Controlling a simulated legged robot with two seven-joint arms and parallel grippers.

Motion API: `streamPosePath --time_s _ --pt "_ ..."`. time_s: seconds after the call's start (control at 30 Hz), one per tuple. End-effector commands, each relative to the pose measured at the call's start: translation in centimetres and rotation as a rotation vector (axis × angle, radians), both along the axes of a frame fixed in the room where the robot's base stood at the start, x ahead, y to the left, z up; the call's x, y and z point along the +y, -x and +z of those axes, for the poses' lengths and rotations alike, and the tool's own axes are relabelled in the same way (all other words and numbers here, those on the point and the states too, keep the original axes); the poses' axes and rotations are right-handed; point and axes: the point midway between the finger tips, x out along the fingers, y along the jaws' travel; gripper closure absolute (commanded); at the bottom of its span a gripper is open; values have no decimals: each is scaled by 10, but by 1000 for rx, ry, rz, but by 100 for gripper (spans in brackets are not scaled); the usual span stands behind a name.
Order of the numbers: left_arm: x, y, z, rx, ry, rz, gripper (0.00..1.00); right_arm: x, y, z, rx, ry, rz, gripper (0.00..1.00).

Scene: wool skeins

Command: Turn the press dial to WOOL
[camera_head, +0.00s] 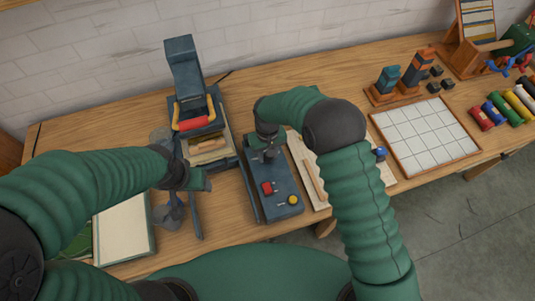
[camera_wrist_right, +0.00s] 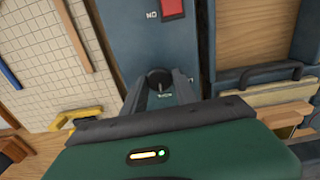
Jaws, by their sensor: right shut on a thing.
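The blue-grey control box (camera_head: 280,205) stands on the table in front of the press (camera_head: 185,70). My right gripper (camera_head: 268,148) reaches down over the far end of the box. In the right wrist view its fingers (camera_wrist_right: 161,92) are shut on the dark round dial (camera_wrist_right: 158,77), one on each side. The dial's pointer and the WOOL label cannot be made out. My left gripper (camera_head: 203,181) is left of the box, apart from it; its jaw opening is unclear.
The press has a red-gripped yellow handle (camera_head: 194,124). A pale board with wooden strips (camera_head: 310,175) lies right of the box. A white gridded board (camera_head: 425,133) and coloured rolls (camera_head: 505,108) are farther right. A pale book-like panel (camera_head: 125,228) lies at front left.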

Motion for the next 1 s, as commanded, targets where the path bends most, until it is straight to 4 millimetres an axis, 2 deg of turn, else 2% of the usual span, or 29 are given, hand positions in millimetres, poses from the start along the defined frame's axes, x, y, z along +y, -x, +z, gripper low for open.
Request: streamPosePath --time_s 0.3,0.77,0.8,0.93,1.0 --pt "0 0 -1 0 0 0 36 1 -3 3 -8 -3 92 100" --pt "0 0 -1 0 0 0 36 1 -3 3 -9 -4 101 100" --pt "0 0 -1 0 0 0 36 1 -4 3 -9 -4 101 61" --pt "0 0 -1 0 0 0 36 1 -3 2 -7 -3 101 44" --pt "0 0 -1 0 0 0 36 0 -2 2 -5 -2 101 44"
